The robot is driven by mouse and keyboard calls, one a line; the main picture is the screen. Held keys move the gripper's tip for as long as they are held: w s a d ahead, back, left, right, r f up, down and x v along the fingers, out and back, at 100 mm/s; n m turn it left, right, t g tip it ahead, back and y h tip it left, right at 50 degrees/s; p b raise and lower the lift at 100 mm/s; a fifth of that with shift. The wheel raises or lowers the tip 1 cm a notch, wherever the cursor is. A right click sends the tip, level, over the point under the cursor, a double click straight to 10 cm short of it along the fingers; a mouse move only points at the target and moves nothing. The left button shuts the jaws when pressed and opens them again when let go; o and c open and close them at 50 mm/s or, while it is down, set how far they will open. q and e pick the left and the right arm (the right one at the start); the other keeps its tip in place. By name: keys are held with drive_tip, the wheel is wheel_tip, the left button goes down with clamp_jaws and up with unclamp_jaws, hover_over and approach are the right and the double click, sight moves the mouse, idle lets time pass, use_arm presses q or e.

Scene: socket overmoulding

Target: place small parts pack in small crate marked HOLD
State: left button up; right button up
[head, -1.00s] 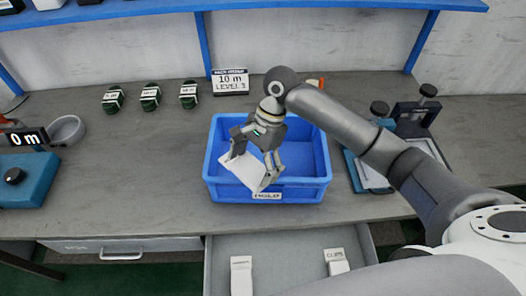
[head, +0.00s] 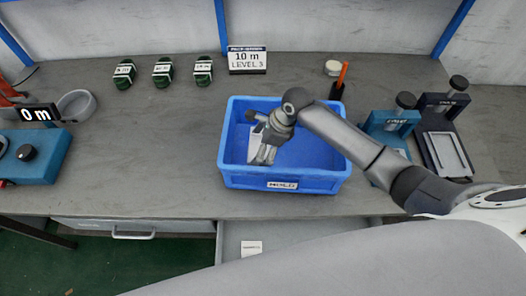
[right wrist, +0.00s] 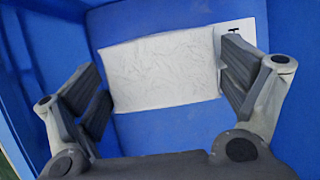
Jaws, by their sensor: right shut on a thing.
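The small blue crate (head: 240,177) stands on the bench, with a HOLD label (head: 282,185) on its front wall. My right gripper (head: 263,154) reaches down into its left half. It is shut on the small parts pack, a flat white packet (right wrist: 160,68) with a small dark mark at one corner. In the right wrist view the pack lies between the two fingers of the gripper (right wrist: 165,88), with blue crate walls and floor around it. I cannot tell whether the pack touches the floor. My left gripper is not in view.
Several dark green labelled rolls (head: 162,73) and a "10 m LEVEL 3" sign (head: 247,60) stand behind the crate. A pen holder (head: 337,91) is behind right, blue and black devices (head: 446,140) at right. An open drawer (head: 230,240) lies below the bench front.

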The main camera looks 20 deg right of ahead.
drive_tip(key=shift+f, duration=1.95)
drive_tip(key=shift+f, duration=0.1)
drive_tip(key=o, duration=0.7)
drive_tip(key=v, duration=1.2)
drive_tip(key=shift+r, duration=0.2)
